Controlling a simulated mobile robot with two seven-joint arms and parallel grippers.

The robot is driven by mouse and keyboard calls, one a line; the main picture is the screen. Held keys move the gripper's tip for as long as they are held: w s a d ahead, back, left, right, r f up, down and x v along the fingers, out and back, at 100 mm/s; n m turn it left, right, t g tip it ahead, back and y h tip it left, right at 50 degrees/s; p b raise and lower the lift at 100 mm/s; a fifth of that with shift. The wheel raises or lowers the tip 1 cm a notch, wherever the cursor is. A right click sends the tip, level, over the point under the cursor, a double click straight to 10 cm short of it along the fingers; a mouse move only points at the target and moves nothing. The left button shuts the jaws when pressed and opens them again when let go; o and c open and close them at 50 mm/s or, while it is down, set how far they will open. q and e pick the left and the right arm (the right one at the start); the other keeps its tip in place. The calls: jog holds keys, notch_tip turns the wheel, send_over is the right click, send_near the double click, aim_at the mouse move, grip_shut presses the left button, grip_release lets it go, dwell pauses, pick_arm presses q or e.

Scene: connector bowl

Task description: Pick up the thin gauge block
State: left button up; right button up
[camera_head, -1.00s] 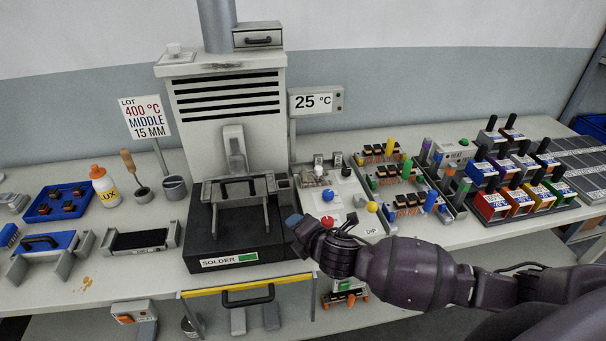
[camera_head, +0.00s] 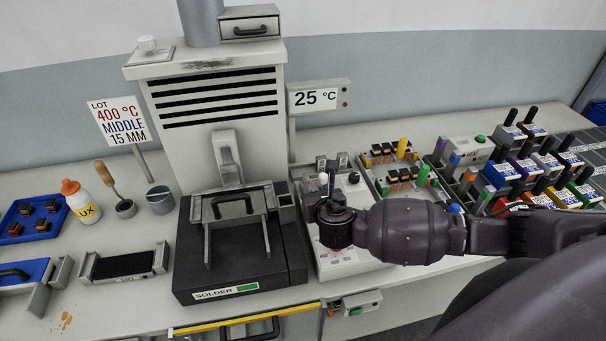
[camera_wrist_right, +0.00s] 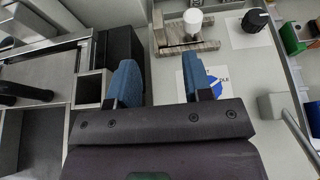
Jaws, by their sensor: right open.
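My right gripper (camera_head: 335,212) hangs above the pale control panel, just right of the black solder station (camera_head: 185,265); its fingertips are hidden in the head view. In the right wrist view the gripper (camera_wrist_right: 164,82) is open, with two blue fingertips apart and nothing between them. Beyond the fingertips, grey metal-like bars (camera_wrist_right: 188,48) lie beside a white knob (camera_wrist_right: 193,20). I cannot tell whether one of these bars is the thin gauge block. My left gripper is not in view.
A grey box-shaped holder (camera_wrist_right: 90,88) stands left of the fingers in the wrist view, and a black knob (camera_wrist_right: 255,20) to their right. Racks of coloured connectors (camera_head: 400,172) stand right of the panel. The flux bottle (camera_head: 80,202) is far left.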

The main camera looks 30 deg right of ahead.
aim_at(307, 178)
jog(key=shift+x, duration=0.8)
jog(key=x, duration=0.3)
jog(key=shift+w+f, duration=0.1)
jog(key=shift+w, duration=0.35)
jog(key=x, duration=0.4)
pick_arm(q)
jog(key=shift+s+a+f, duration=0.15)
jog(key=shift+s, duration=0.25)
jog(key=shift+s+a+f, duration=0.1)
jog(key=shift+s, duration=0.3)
pick_arm(e)
jog(key=shift+w+d+f, duration=0.1)
jog(key=shift+w+f, duration=0.05)
jog(key=shift+w, duration=0.2)
grip_shut()
